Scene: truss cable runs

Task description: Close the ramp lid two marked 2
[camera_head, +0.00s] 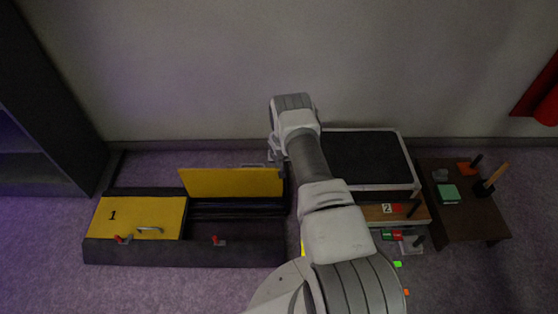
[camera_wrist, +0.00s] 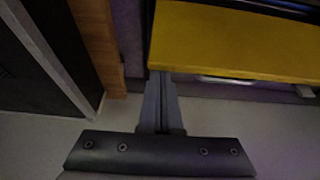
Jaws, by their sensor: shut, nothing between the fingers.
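A dark ramp box (camera_head: 185,253) lies on the carpet at the left. Its left yellow lid, marked 1 (camera_head: 140,213), lies flat and shut. The other yellow lid (camera_head: 232,183) stands raised at the back, with the dark compartment (camera_head: 235,208) open before it. No number shows on this lid. My gripper (camera_head: 274,152) is by its upper right corner, partly hidden by my arm. In the wrist view my gripper (camera_wrist: 161,76) is shut and empty, its tips close to the corner of the raised lid (camera_wrist: 235,42). I cannot tell whether they touch. The lid's handle (camera_wrist: 225,80) shows beside them.
Red latches (camera_head: 122,239) (camera_head: 217,240) sit on the box's front. A black-topped case (camera_head: 365,158) and a wooden board with a 2 card (camera_head: 387,208) are right of my arm. A low brown table (camera_head: 470,220) stands far right. The wall is close behind the lid.

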